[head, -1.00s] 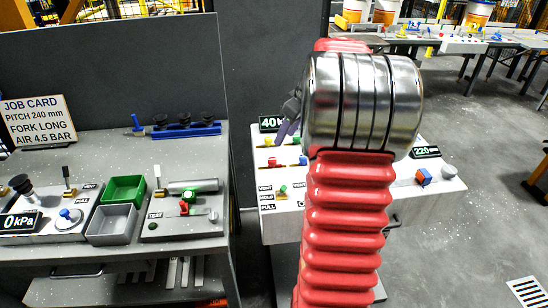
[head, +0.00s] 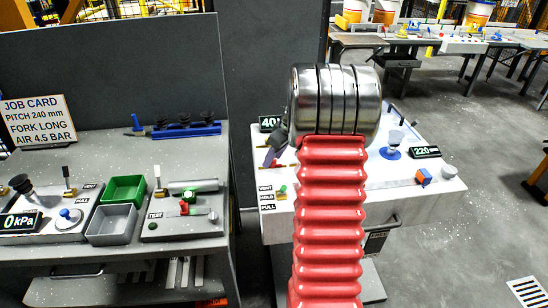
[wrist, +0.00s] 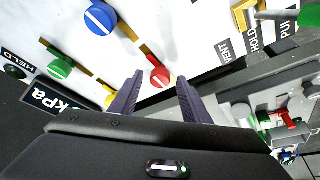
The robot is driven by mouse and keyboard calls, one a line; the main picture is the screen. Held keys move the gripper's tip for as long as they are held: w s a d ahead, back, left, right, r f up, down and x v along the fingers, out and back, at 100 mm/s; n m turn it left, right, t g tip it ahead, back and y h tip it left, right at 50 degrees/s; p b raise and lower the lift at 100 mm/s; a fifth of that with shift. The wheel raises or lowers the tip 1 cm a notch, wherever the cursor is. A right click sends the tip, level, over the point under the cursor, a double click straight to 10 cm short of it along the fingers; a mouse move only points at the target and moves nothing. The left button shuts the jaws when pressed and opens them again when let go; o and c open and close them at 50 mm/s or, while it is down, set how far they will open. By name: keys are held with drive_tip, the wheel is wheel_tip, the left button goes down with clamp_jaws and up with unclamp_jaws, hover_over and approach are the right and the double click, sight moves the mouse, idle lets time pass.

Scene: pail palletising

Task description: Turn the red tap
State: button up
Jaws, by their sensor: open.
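My gripper (wrist: 160,83) is open, with one dark purple finger on either side of the red tap. I cannot tell whether either finger touches it. In the head view my gripper (head: 270,157) is low over the left part of the white console (head: 345,200), mostly behind my wrist.
Close to the red tap are a blue knob (wrist: 100,17), a green knob (wrist: 60,67) and a partly covered yellow knob (wrist: 108,101). The grey bench (head: 120,238) is at left.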

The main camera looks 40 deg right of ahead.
drive_tip(key=shift+c, duration=0.6)
drive_tip(key=c, duration=0.9)
drive_tip(key=shift+m, duration=0.5)
drive_tip(key=shift+a+m+h, duration=0.15)
drive_tip(key=shift+m+h, duration=0.65)
drive_tip(key=shift+m, duration=0.8)
drive_tip(key=shift+w+a+m+g+h, duration=0.1)
drive_tip(key=shift+m+g+h, duration=0.25)
drive_tip(key=shift+m, duration=0.95)
drive_tip(key=shift+a+m+g+h, duration=0.15)
drive_tip(key=shift+m+h, duration=0.4)
drive_tip(key=shift+m, duration=0.75)
drive_tip(key=shift+w+m+g+h, duration=0.1)
drive_tip(key=shift+m+g+h, duration=0.25)
drive_tip(key=shift+m, duration=0.8)
drive_tip(key=shift+w+m+g+h, duration=0.1)
drive_tip(key=shift+m+g+h, duration=0.2)
drive_tip(key=shift+m, duration=0.85)
drive_tip(key=shift+a+m+g+h, duration=0.2)
drive_tip(key=shift+m+g, duration=0.55)
drive_tip(key=shift+m, duration=1.15)
